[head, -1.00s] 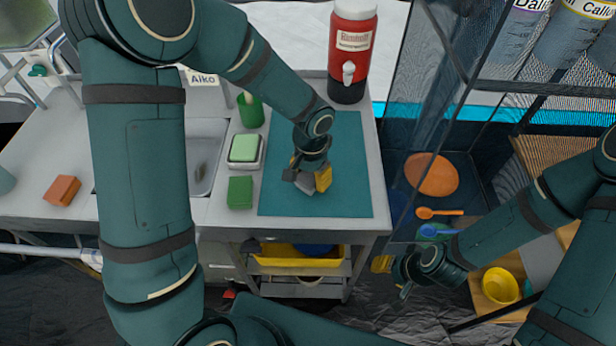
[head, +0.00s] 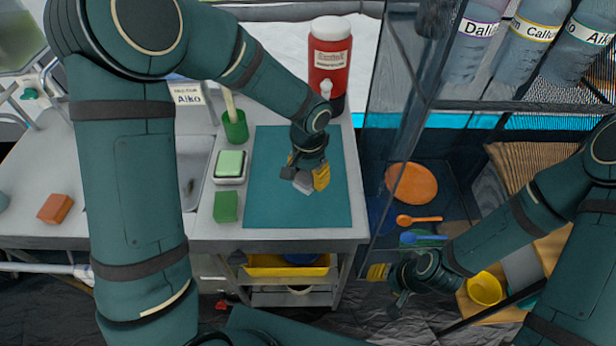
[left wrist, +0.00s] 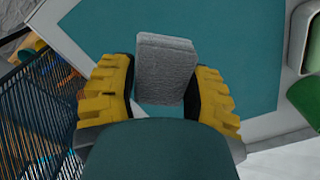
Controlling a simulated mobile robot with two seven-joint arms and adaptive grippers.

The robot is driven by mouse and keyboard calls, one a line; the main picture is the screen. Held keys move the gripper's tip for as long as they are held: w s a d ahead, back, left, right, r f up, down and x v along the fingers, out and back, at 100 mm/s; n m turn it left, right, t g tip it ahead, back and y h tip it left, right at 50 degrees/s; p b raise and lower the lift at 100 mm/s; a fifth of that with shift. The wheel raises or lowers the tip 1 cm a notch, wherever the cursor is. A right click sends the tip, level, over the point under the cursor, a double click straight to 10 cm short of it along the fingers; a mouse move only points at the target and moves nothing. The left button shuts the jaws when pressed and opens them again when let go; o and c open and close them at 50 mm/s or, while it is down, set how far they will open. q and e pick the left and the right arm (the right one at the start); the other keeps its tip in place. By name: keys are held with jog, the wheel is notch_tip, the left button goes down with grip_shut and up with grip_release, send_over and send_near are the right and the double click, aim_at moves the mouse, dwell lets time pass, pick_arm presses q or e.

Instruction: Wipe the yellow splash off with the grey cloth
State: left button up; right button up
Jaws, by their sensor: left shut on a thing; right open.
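The grey cloth (head: 303,185) is a folded block held in my left gripper (head: 306,178), over the teal mat (head: 268,205). In the left wrist view the cloth (left wrist: 166,68) sits between the two yellow fingers of the left gripper (left wrist: 163,70), which is shut on it. I cannot tell whether the cloth touches the mat. No yellow splash shows on the visible mat; the area under the cloth and gripper is hidden. My right gripper (head: 400,297) is open, low at the right of the counter.
On the counter left of the mat are a green sponge in a dish (head: 230,164), a green block (head: 226,206) and a green cup (head: 235,127). A red drink dispenser (head: 327,60) stands behind the mat. A clear panel and shelves stand at the right.

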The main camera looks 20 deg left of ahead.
pick_arm(q)
jog(key=shift+r+p, duration=0.7)
jog(key=shift+r, duration=0.6)
